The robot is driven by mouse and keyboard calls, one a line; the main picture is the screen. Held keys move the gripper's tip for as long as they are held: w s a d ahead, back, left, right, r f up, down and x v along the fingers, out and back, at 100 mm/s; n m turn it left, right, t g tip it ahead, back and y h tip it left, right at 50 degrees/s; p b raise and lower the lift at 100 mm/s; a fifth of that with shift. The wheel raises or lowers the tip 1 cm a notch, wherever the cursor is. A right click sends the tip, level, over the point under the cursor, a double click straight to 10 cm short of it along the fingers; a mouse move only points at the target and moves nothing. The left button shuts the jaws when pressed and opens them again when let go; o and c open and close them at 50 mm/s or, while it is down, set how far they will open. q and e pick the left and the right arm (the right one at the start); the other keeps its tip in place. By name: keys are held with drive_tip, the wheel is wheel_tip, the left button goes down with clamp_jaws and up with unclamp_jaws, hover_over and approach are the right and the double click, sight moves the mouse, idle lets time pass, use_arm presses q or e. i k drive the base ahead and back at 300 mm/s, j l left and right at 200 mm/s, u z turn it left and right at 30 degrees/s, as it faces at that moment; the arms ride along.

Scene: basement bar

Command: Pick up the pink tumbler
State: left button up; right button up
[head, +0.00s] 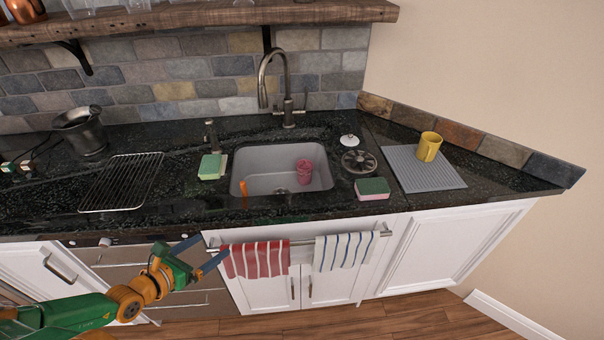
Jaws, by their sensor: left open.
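The pink tumbler (304,171) stands inside the sink basin (262,162), near its right side. My left gripper (203,254) is open and empty. It is in front of the counter, low and to the left of the sink, well apart from the tumbler. My right gripper is not in view.
A tall faucet (287,92) rises behind the sink. A green sponge (211,167) lies left of it; another sponge (372,188) lies right. A yellow mug (428,147) stands on a grey mat (406,172). Striped towels (258,260) hang on a rail before the cabinet.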

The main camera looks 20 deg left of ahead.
sight(305, 167)
drive_tip(key=i+l, duration=0.1)
drive_tip(key=i, duration=0.65)
drive_tip(key=i+l, duration=0.1)
drive_tip(key=i, duration=0.65)
